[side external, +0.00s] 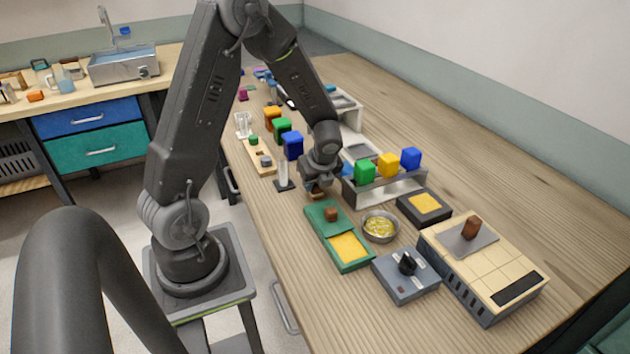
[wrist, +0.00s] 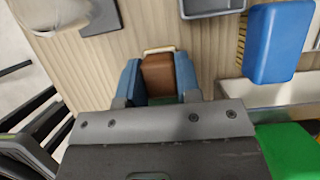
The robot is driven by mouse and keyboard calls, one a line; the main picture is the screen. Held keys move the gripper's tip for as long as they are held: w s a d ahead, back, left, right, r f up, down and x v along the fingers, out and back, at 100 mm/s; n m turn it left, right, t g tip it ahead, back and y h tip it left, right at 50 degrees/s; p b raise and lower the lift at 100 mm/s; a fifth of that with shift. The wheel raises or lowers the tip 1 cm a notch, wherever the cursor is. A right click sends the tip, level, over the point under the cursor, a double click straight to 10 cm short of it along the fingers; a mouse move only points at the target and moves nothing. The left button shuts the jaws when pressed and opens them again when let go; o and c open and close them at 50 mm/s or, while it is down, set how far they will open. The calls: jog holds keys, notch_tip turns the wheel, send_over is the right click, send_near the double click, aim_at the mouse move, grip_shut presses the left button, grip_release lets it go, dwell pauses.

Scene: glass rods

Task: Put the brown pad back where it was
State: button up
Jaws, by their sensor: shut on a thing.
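In the wrist view a brown pad (wrist: 158,75) sits between the two blue fingertips of my gripper (wrist: 158,82), which is shut on it. A pale strip runs along the pad's far edge. In the side view my gripper (side external: 317,188) is low over the bench, just behind the green tray (side external: 353,268); the held pad is small and partly hidden there. Another brown block (side external: 331,213) rests on the green tray's rear part. A third brown block (side external: 472,228) stands on a grey plate on the beige-topped device (side external: 490,262). I cannot tell whether the held pad touches anything below.
A rack (side external: 385,188) with green, yellow and blue blocks stands right of my gripper. A bowl of yellow bits (side external: 380,226), a dark box with a yellow top (side external: 425,206) and a knob box (side external: 405,277) are in front. The bench's right side is clear.

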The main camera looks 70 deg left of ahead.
jog(key=shift+f, duration=0.15)
jog(key=o, duration=0.9)
jog(key=v, duration=1.2)
jog(key=shift+s+d+r+n+t+h, duration=0.85)
jog(key=shift+s+d+r+n, duration=1.15)
jog(key=shift+d+n, duration=0.85)
jog(key=shift+s+d+r+n+t+h, duration=0.85)
jog(key=shift+s+d+r+n, duration=1.1)
jog(key=shift+d+n, duration=0.9)
jog(key=shift+s+d+r+n+t+h, duration=0.6)
jog(key=shift+s+d+r+n+t, duration=0.5)
jog(key=shift+s+d+r+n, duration=1.65)
